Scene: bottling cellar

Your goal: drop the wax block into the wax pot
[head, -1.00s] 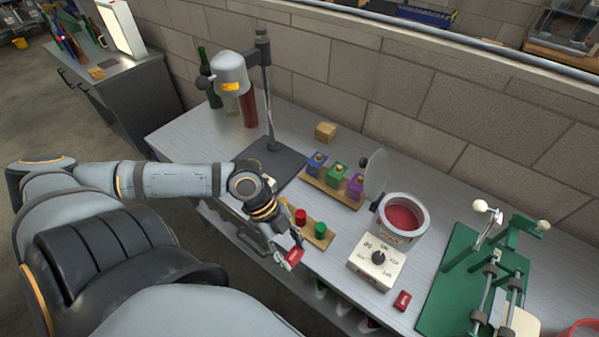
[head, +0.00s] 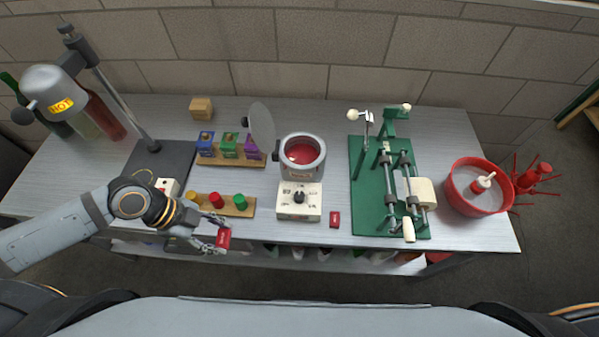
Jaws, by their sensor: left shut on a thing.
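My left gripper (head: 217,243) is shut on a red wax block (head: 223,238) at the front edge of the bench, left of the wax pot. The wax pot (head: 303,155) is a round grey pot with red wax inside, and its lid (head: 262,133) stands open on the left side. A control box (head: 299,201) with a black knob sits in front of the pot. A second small red block (head: 334,219) lies on the bench right of the control box. My right gripper is not in view.
A wooden rack with red and green knobs (head: 238,210) stands close behind my left gripper. Blue, green and purple blocks (head: 229,145) sit on another rack. A green press (head: 363,200) and a red bowl (head: 463,205) are at right.

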